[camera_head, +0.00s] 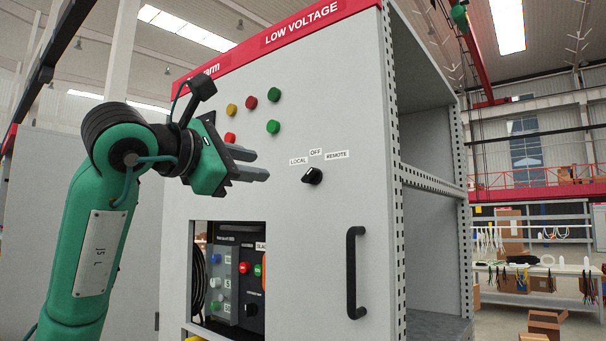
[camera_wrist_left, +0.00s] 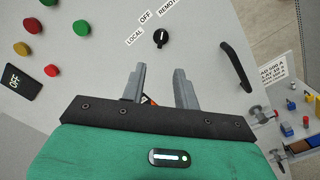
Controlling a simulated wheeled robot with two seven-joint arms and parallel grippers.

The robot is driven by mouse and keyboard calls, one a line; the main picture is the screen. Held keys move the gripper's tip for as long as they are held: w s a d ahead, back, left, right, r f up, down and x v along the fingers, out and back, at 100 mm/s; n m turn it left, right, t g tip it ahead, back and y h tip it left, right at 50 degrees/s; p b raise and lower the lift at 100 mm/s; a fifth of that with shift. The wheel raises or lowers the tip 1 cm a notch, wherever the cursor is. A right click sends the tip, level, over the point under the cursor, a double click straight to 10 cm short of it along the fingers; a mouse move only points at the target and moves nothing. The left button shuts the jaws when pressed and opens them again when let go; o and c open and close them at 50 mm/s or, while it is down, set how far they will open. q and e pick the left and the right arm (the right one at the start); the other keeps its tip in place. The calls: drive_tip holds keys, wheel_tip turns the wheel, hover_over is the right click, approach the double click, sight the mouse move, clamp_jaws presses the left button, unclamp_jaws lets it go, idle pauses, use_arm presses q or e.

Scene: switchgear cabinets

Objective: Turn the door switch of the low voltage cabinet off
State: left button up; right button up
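The black door switch (camera_head: 312,175) sits on the grey low voltage cabinet door (camera_head: 300,225), under the labels LOCAL, OFF and REMOTE. In the left wrist view the switch (camera_wrist_left: 161,38) has a white mark that looks nearer REMOTE than LOCAL; its exact setting is hard to tell. My left gripper (camera_head: 262,165) is left of the switch in the head view, in front of the door and apart from the switch. In the left wrist view its fingers (camera_wrist_left: 159,72) are parted with an empty gap below the switch. My right gripper is not in view.
Red, yellow and green buttons (camera_head: 252,103) are on the door up and left of the switch. A black door handle (camera_head: 356,272) stands out at lower right. A window (camera_head: 229,280) below shows more controls. Open shelving (camera_head: 430,220) is on the right side.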

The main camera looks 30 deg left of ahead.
sight(306, 175)
use_arm(q)
drive_tip(key=w+p, duration=0.1)
drive_tip(key=w, duration=0.3)
drive_tip(key=w+p, duration=0.2)
drive_tip(key=w, duration=0.2)
drive_tip(key=w+d+p, duration=0.1)
drive_tip(key=w+p, duration=0.1)
drive_tip(key=w, duration=0.2)
drive_tip(key=shift+w+r, duration=0.1)
drive_tip(key=shift+w, duration=0.05)
drive_tip(key=shift+w+p, duration=0.35)
drive_tip(key=shift+w, duration=0.2)
clamp_jaws()
